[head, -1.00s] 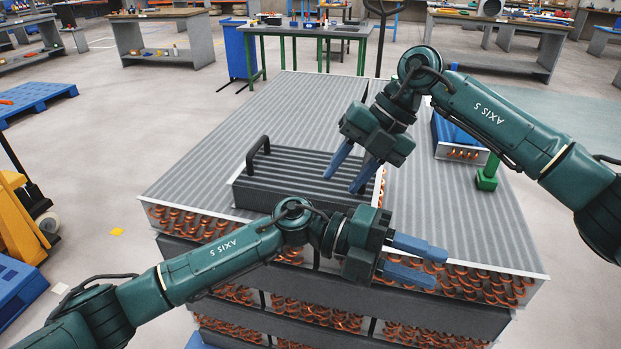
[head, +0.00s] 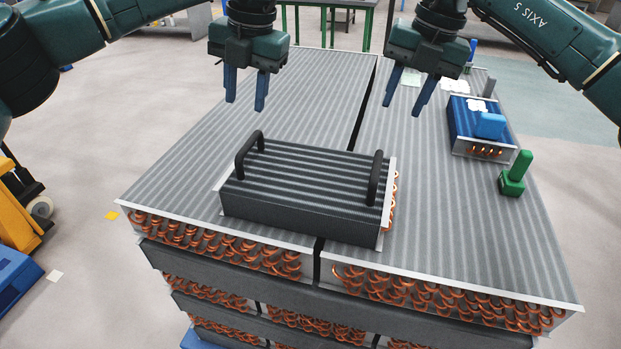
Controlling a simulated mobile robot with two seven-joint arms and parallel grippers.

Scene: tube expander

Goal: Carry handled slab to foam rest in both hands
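The handled slab (head: 305,190) is a dark ribbed block with copper bends at its right end. It lies flat on the large grey finned stack and has an upright black handle at each end, left (head: 249,153) and right (head: 376,178). My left gripper (head: 245,104) is open and empty, above and beyond the left handle. My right gripper (head: 403,108) is open and empty, above and beyond the right handle. Neither touches the slab. I cannot clearly identify a foam rest.
The stack's grey finned top (head: 460,225) is mostly clear around the slab. A blue-topped coil block (head: 468,125) at right carries a blue piece (head: 490,125) and a white item. A green upright tool (head: 515,174) stands near the right edge. A yellow machine (head: 15,205) stands at far left.

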